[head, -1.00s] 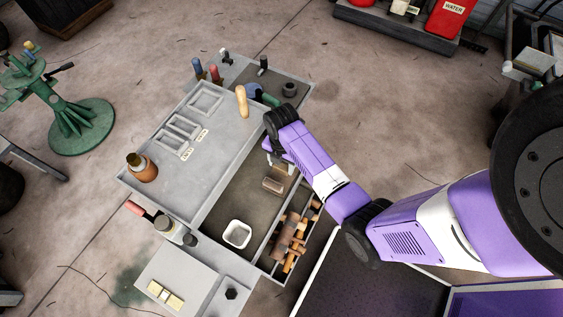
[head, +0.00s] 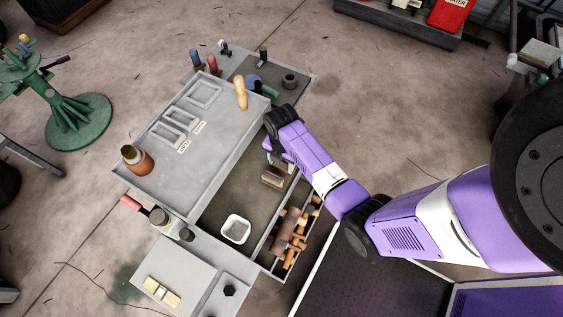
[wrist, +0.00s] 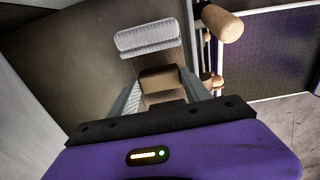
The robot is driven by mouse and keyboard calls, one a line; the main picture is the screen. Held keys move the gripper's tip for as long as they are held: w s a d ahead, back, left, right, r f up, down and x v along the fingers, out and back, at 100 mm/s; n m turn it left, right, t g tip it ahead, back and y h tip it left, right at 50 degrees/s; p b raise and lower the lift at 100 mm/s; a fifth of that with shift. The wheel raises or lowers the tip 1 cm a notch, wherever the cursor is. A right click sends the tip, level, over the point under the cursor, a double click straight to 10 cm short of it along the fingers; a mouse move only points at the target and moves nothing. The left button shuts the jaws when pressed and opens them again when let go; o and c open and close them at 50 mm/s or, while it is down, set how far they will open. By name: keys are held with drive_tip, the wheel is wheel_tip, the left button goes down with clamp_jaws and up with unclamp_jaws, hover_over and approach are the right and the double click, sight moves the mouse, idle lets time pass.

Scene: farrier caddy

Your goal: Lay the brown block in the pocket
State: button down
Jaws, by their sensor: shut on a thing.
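The brown block (wrist: 160,80) sits between the two grey fingers of my gripper (wrist: 161,92) in the wrist view, and the gripper is shut on it. In the head view the block (head: 272,181) is at my gripper (head: 272,160), low over the dark open bay of the caddy; I cannot tell whether it touches the floor. A pale ribbed piece (wrist: 148,38) lies just beyond the block. The grey top tray has several rectangular recessed pockets (head: 203,95), left of my gripper; two have small labels. Which one is meant is unclear.
A white square dish (head: 235,229) stands in the bay. Wooden-handled tools (head: 289,237) fill the narrow slot on the right. A brown bottle (head: 138,160) and an upright wooden handle (head: 240,94) stand on the tray's edges. A raised tray wall separates bay and pockets.

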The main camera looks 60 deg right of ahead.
sight(282, 165)
drive_tip(key=shift+f, duration=0.45)
drive_tip(key=shift+c, duration=2.1)
unclamp_jaws()
drive_tip(key=shift+r, duration=3.9)
